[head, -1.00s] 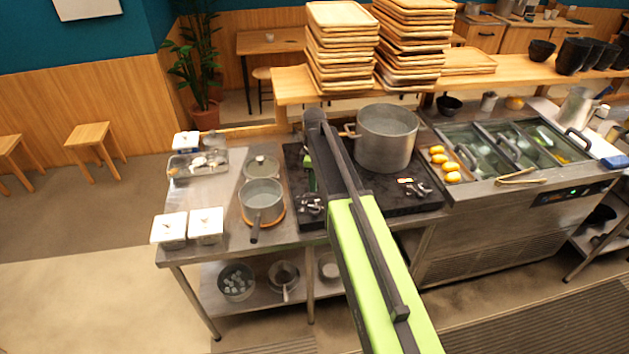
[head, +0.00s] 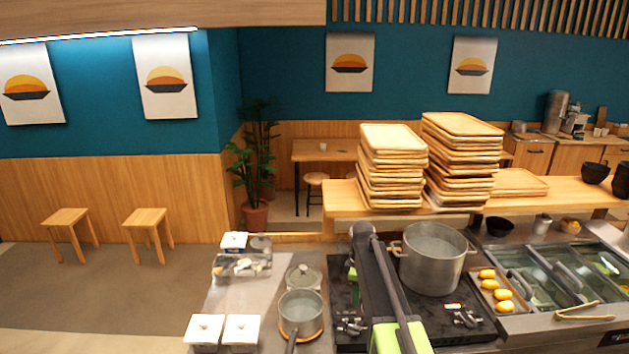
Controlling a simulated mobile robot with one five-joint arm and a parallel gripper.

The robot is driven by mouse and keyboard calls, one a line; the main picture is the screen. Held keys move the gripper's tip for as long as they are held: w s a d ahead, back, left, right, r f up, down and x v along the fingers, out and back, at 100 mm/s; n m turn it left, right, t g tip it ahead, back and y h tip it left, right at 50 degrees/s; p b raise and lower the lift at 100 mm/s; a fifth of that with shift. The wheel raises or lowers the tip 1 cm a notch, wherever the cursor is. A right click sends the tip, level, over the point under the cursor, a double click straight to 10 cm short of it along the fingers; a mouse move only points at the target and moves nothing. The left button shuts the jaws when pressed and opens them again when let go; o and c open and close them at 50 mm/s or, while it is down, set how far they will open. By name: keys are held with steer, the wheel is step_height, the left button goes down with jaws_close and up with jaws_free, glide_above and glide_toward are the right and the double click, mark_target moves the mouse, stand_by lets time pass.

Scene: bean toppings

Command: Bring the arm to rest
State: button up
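My arm, green and black, rises from the bottom edge of the head view and reaches over the black stove. Its dark far end, where my gripper (head: 362,232) is, shows above the stove, left of the large steel pot (head: 433,258). The fingers cannot be made out, so I cannot tell whether they are open or shut. I see nothing held in it.
A saucepan (head: 300,312) and a lidded pot (head: 303,278) stand left of the stove (head: 345,325). Two white lidded containers (head: 223,330) are at the counter's front left. Tall tray stacks (head: 391,168) stand on the shelf behind. Open floor lies at left.

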steer(key=s+f+m+b, duration=0.5)
steer(key=s+f+m, duration=0.1)
steer(key=s, duration=0.5)
steer(key=s+f+m+b, duration=0.5)
steer(key=s+f+m, duration=0.1)
steer(key=s, duration=0.5)
steer(key=shift+s+f+m, duration=0.2)
steer(key=shift+m, duration=0.6)
